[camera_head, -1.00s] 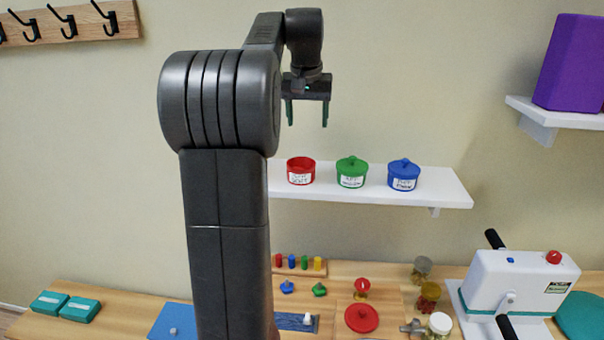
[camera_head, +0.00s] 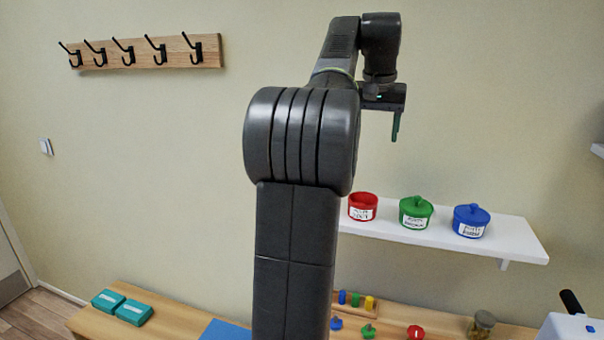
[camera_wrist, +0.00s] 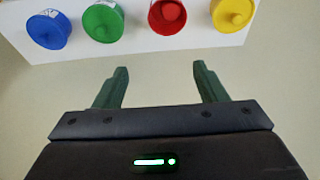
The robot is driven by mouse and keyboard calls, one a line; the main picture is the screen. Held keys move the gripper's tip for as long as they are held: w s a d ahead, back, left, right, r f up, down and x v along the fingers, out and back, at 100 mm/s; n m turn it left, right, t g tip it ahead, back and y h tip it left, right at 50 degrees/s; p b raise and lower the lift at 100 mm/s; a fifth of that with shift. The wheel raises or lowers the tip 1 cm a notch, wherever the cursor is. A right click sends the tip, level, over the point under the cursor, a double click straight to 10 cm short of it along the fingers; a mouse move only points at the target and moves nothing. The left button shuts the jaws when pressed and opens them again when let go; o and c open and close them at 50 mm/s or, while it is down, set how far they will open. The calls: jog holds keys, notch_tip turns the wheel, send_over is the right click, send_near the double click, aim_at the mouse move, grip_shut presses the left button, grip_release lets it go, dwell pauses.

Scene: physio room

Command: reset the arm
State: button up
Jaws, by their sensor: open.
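My arm stands raised in front of the wall in the head view. My gripper (camera_head: 395,125) hangs fingers down from its end, above and in front of the white shelf, with one finger showing clearly. In the wrist view my gripper (camera_wrist: 160,88) is open, its two green fingers wide apart with nothing between them.
The shelf (camera_head: 515,240) carries an open red pot (camera_head: 362,207), a green lidded pot (camera_head: 415,212) and a blue lidded pot (camera_head: 471,221). A yellow pot (camera_wrist: 233,12) shows in the wrist view. A hook rail (camera_head: 140,53) is on the wall. Teal boxes (camera_head: 133,312) lie on the wooden table (camera_head: 175,330).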

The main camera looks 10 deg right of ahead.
jog(key=x, duration=0.9)
jog(key=shift+w+d+f+p, duration=0.2)
jog(key=shift+w+p, duration=0.1)
jog(key=shift+w, duration=0.1)
jog(key=shift+f, duration=0.1)
